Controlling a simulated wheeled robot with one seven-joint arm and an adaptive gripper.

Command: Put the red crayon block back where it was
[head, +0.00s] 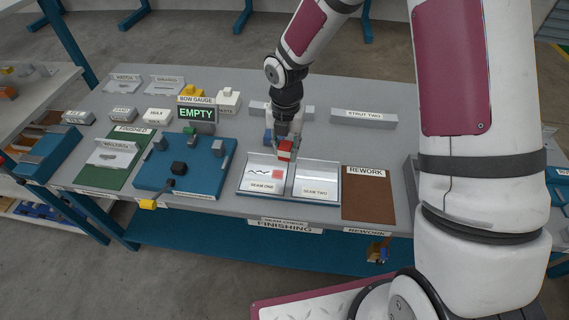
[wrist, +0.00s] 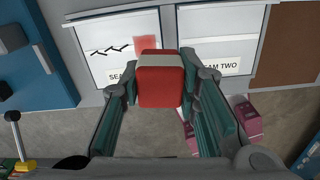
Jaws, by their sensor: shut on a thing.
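The red crayon block (wrist: 161,80), red with a pale band, is held between the fingers of my gripper (wrist: 161,88) in the wrist view. In the head view the block (head: 286,149) shows at the end of my gripper (head: 285,143), above the two-panel jig near the table's front. The left panel, SEAM ONE (head: 264,174), carries a dark zigzag mark and a pinkish-red patch. The right panel, SEAM TWO (head: 315,181), looks blank. I cannot tell the gap between the block and the panels.
A blue fixture (head: 213,180) with posts and a yellow-handled lever stands left of the jig. A brown REWORK mat (head: 368,205) lies bare to the right. A green FINISHED mat (head: 126,143) holds a panel. Behind are the EMPTY gauge (head: 196,113) and the STRUT TWO bar (head: 363,118).

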